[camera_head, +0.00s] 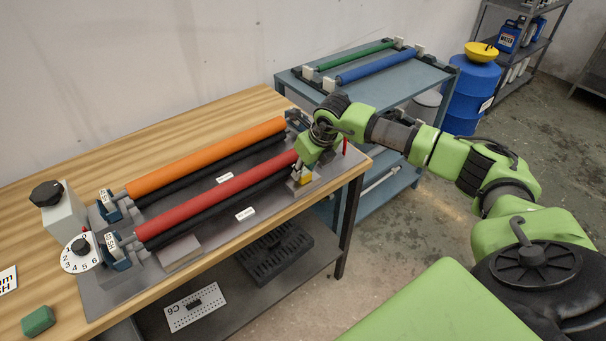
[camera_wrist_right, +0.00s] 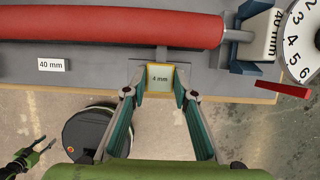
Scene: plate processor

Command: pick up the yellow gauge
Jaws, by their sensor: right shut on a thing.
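The yellow gauge (camera_wrist_right: 148,82) is a small block with a yellow edge and a pale face marked 4 mm. In the wrist view it sits between the fingertips of my right gripper (camera_wrist_right: 160,82), which is shut on it.
The red roller (camera_head: 215,206) and orange roller (camera_head: 205,158) lie close by on the wooden table (camera_head: 60,185). A numbered dial (camera_wrist_right: 302,38) and a red strip (camera_wrist_right: 281,89) are right of the gauge. A blue trolley (camera_head: 420,82) stands behind. The table's front edge is near.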

